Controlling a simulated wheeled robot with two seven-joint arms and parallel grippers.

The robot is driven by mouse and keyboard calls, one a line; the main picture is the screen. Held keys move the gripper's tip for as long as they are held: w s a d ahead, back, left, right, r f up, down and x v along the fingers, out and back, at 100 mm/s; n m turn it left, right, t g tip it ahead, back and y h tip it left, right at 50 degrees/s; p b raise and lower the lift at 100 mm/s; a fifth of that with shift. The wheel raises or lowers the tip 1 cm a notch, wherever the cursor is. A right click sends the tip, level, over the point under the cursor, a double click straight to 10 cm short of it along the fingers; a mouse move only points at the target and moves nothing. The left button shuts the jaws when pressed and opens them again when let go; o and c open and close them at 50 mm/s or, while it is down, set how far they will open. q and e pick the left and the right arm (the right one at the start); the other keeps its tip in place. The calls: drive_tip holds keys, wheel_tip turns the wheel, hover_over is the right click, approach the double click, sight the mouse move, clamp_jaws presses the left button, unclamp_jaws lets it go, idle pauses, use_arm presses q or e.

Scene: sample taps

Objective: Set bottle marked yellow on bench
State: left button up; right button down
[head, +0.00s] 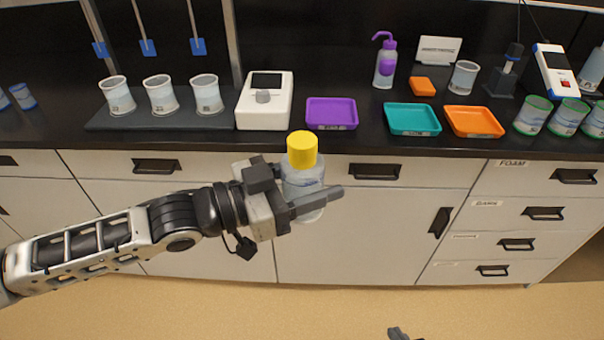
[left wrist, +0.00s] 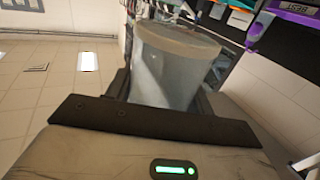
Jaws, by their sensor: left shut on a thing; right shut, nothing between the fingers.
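The bottle with a yellow cap (head: 302,150) has a clear, pale body. My left gripper (head: 312,200) is shut around that body and holds it upright in the air, in front of the bench's cabinet doors. In the head view the cap overlaps the front edge of the black bench top (head: 215,142). In the left wrist view the bottle's body (left wrist: 175,70) fills the space between the fingers. The gripper hides part of the bottle. Only a dark tip of my right gripper (head: 398,333) shows at the bottom edge, away from the bench.
A purple tray (head: 331,126), teal tray (head: 413,133) and orange tray (head: 474,135) line the bench front. A white device (head: 264,100) stands left of them, beside several beakers on a dark mat (head: 225,122). A purple-topped wash bottle (head: 385,65) stands behind. Bench surface behind the purple tray looks bare.

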use_arm(q)
drive_tip(key=shift+w+f+g, duration=0.2)
drive_tip(key=shift+w+g, duration=0.05)
drive_tip(key=shift+g, duration=0.05)
drive_tip(key=shift+m+g+h, duration=0.3)
drive_tip(key=shift+m, duration=0.1)
